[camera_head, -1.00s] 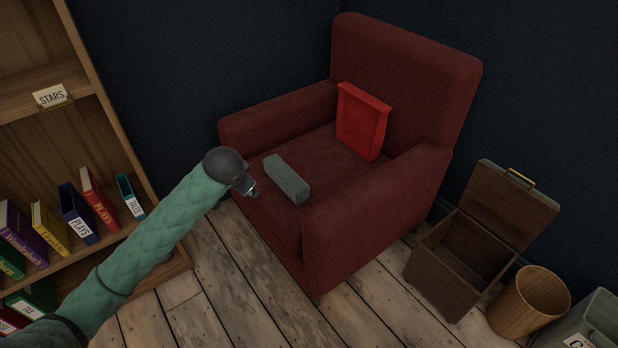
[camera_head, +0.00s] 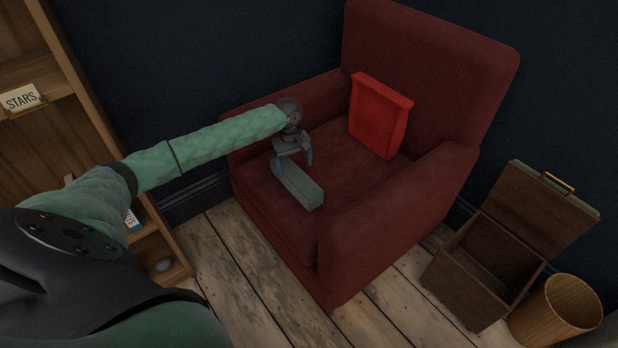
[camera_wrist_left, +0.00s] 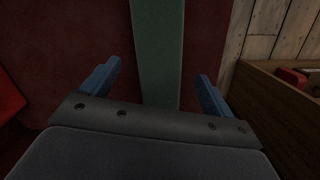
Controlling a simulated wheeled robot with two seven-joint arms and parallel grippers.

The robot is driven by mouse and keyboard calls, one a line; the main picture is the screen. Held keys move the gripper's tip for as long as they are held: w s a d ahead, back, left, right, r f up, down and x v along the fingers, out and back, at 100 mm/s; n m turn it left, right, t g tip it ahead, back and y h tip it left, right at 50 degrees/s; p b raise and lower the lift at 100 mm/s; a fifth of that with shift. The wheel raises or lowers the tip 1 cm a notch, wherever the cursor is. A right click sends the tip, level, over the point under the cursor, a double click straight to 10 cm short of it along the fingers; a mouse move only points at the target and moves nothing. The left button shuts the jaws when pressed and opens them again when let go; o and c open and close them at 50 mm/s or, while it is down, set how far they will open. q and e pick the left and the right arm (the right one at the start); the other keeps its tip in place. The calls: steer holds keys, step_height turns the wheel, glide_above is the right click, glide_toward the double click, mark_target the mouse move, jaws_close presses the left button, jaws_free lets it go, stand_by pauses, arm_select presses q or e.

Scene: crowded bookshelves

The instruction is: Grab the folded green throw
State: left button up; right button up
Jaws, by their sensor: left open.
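The folded green throw (camera_head: 300,188) is a grey-green block lying on the seat of the dark red armchair (camera_head: 372,228). My left gripper (camera_head: 292,160) is open above the end of the throw nearer the chair's left arm. In the left wrist view the throw (camera_wrist_left: 158,50) runs as a green strip away from the gripper, between the two blue fingers (camera_wrist_left: 160,85). Its near end is hidden behind the gripper body. I cannot tell whether the fingers touch it. My right gripper is not in view.
The chair's arms rise on both sides of the seat. A wooden bookshelf (camera_head: 90,95) stands at left. An open brown box (camera_head: 480,270) and a wooden bin (camera_head: 556,310) stand at right on the plank floor.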

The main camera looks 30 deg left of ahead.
mark_target(296, 174)
arm_select(q)
steer(key=shift+s+d+r+n, duration=0.1)
steer(key=shift+d+r+n, duration=0.05)
steer(key=shift+n, duration=0.4)
steer(key=shift+d+r+n, duration=0.15)
steer(key=shift+n, duration=0.4)
steer(key=shift+a+f+n, duration=0.1)
steer(key=shift+f+n, duration=0.25)
steer(key=shift+n, duration=0.05)
steer(key=shift+f, duration=0.65)
steer(key=shift+d+f+b, duration=0.2)
steer(key=shift+f+b, duration=0.4)
steer(key=shift+f, duration=2.4)
steer(key=c, duration=1.1)
steer(key=shift+c, duration=0.8)
